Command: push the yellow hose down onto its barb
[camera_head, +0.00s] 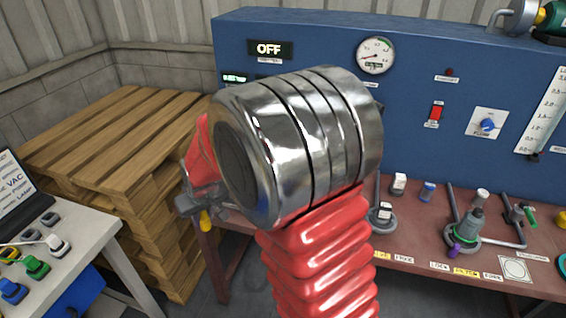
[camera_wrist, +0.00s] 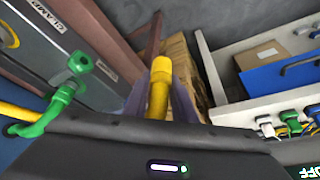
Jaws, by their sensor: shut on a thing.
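My gripper (camera_wrist: 160,100) is shut on the yellow hose (camera_wrist: 160,85) in the wrist view. The hose end stands up between the two fingers, its lower part hidden behind the gripper body. In the head view my gripper (camera_head: 200,203) is partly hidden behind my own arm, and a short bit of yellow hose (camera_head: 206,222) hangs below it. I cannot tell which bench fitting is the yellow hose's barb.
A blue panel (camera_head: 400,130) with a gauge stands behind. Wooden pallets (camera_head: 125,140) are stacked at left. A white table (camera_head: 75,250) holds coloured connectors. A green elbow (camera_wrist: 60,100) shows in the wrist view.

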